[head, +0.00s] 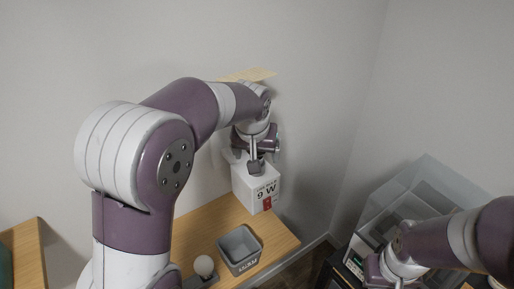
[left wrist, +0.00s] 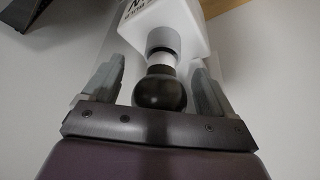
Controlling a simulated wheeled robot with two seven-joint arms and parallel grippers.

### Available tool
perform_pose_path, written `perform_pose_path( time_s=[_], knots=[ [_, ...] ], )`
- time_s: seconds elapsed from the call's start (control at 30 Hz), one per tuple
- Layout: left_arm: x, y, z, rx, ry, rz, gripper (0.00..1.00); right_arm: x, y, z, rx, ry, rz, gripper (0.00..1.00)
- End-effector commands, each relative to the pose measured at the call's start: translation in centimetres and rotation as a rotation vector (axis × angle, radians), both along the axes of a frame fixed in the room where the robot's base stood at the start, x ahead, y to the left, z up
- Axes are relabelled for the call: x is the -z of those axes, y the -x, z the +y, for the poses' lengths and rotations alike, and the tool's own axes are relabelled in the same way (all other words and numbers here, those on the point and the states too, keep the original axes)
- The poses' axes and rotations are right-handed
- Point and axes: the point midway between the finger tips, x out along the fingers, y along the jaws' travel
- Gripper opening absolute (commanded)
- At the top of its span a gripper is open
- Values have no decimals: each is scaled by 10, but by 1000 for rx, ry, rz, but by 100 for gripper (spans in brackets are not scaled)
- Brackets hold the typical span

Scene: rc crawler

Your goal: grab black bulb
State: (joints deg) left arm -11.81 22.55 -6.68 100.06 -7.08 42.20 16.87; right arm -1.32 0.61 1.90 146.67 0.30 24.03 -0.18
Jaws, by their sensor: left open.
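The black bulb (left wrist: 160,92) shows in the left wrist view, with a white neck and a grey collar against a white box (left wrist: 172,18). My left gripper (left wrist: 160,66) is open, with one finger on each side of the bulb and a visible gap to each. In the head view my left gripper (head: 256,160) is at the top of the white box (head: 250,187), which is marked "9 W". The black bulb cannot be made out there. My right arm is at the lower right; its fingers cannot be made out.
A grey open bin (head: 240,262) stands on the wooden table (head: 205,222) in front of the box. A clear-walled case (head: 430,180) stands at the right. The wall is close behind the box.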

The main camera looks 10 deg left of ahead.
Motion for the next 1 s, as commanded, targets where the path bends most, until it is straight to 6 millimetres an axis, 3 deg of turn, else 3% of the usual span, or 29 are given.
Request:
perform_pose_path(
  time_s=[0.03,0.07,0.2,0.63,0.8,0.93,1.0],
  knots=[
    [0,0,0,0,0,0,86,0,0,0,0,0,0,0],
    [0,0,0,0,0,0,79,0,0,0,0,0,0,0],
    [0,0,0,0,0,0,34,1,0,0,0,0,0,0],
    [-9,-1,0,-1,0,-3,32,7,0,0,0,0,0,0],
    [-38,-1,0,-1,2,-6,32,19,0,0,0,0,0,0],
    [-64,6,-29,5,-1,0,32,1,0,0,0,0,1,0],
    [-78,10,-45,4,-1,2,32,-18,0,0,0,0,0,0]
  ],
)
